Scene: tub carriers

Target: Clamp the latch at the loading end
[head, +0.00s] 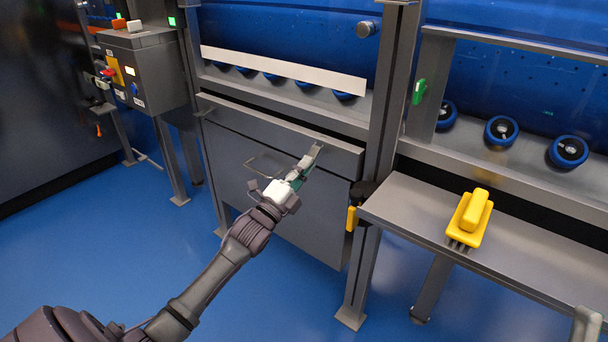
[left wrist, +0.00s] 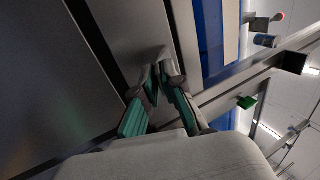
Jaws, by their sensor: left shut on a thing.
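My left gripper (head: 304,166) reaches in from the lower left to the grey front panel (head: 318,208) under the white strip. Its fingers are closed on a small grey metal part at the panel's upper lip, which I take to be the latch. The fingers largely hide this part. In the left wrist view the teal-padded fingers (left wrist: 160,72) converge on the grey part at the panel edge. A thin wire loop (head: 262,166) stands out from the panel, left of the gripper.
A grey bench (head: 428,213) with a yellow-handled brush (head: 472,214) stands at the right. A post with a green handle (head: 419,91) and a yellow piece (head: 351,218) separates bench and panel. A control box (head: 145,65) stands at the left. The blue floor (head: 150,240) is clear.

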